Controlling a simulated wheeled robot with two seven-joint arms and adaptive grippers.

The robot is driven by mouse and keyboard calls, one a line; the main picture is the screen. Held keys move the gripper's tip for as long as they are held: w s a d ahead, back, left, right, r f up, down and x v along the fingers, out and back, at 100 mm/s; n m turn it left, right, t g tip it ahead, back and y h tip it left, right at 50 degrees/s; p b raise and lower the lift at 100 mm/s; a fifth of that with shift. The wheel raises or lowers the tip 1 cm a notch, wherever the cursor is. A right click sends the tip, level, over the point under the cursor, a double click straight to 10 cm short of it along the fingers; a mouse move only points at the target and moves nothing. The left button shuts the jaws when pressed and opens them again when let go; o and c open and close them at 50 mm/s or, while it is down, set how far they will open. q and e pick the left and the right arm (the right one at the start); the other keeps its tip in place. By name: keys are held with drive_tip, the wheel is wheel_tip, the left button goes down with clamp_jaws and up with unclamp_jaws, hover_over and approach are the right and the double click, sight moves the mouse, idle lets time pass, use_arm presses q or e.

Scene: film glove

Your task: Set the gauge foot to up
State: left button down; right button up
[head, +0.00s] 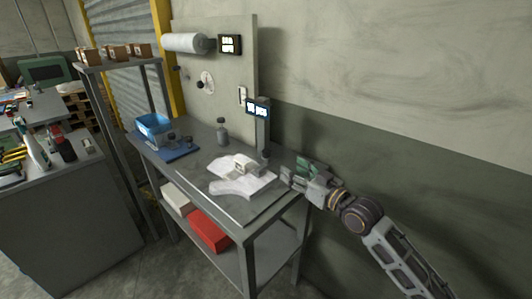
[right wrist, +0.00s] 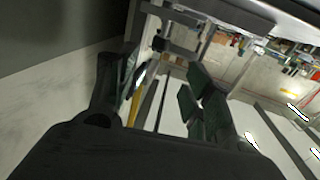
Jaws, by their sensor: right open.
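The gauge (head: 263,128) is a grey upright column with a lit display, standing at the back right of the workbench in the head view. A dark part at its lower end, near the bench top, may be its foot; its position is too small to tell. My right gripper (head: 299,173) is beside the bench's right edge, to the right of and a little below the gauge, apart from it. Its green-padded fingers (right wrist: 163,88) are spread and empty in the right wrist view. I cannot clearly make out the gauge in that view. My left gripper is not in view.
A panel behind bears a film roll (head: 185,42) and a second display (head: 230,44). A red box (head: 208,230) sits on the lower shelf.

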sight(270, 154)
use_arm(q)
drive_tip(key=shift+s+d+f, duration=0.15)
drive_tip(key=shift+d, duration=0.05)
use_arm(e)
drive_tip(key=shift+w+a, duration=0.15)
drive_tip(key=shift+w, duration=0.05)
drive_tip(key=shift+x, duration=3.4)
drive_tip(key=x, duration=0.5)
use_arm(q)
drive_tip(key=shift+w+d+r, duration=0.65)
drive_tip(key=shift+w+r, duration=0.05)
use_arm(e)
drive_tip(key=shift+x, duration=0.85)
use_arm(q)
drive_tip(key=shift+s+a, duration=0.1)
use_arm(e)
drive_tip(key=shift+c, duration=0.3)
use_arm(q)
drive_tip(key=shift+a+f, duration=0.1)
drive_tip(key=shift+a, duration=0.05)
use_arm(e)
clamp_jaws()
